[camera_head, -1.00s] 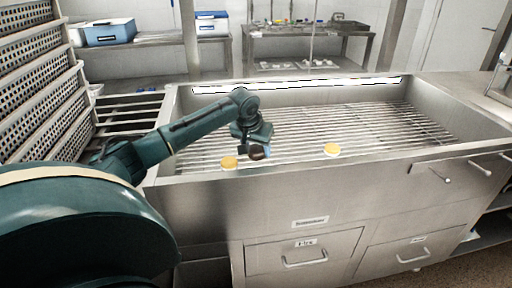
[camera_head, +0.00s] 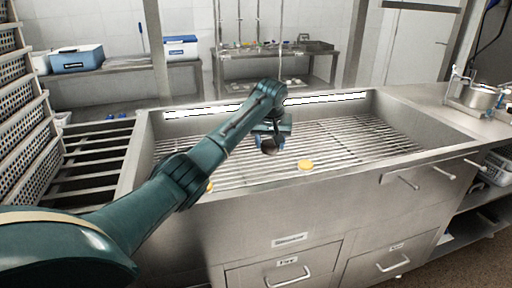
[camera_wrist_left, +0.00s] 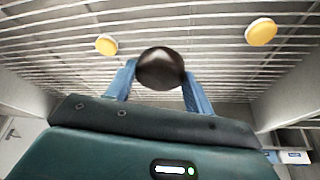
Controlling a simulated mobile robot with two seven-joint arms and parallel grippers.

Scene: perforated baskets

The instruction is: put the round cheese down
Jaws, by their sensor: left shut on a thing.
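The round cheese (camera_head: 269,147) is dark brown and smooth. My left gripper (camera_head: 272,142) is shut on it and holds it over the slatted metal rack of the sink-like counter. In the left wrist view the dark round cheese (camera_wrist_left: 161,68) sits between the two blue fingers of the left gripper (camera_wrist_left: 160,80), with slats behind it. I cannot tell the exact gap between the cheese and the slats. My right gripper is not in view.
A yellow round piece (camera_head: 306,165) lies near the rack's front edge, right of the gripper. Another (camera_head: 210,187) is partly hidden by my left arm. The rack (camera_head: 355,140) is clear to the right. Raised metal walls surround it. Perforated baskets (camera_head: 20,100) stand at left.

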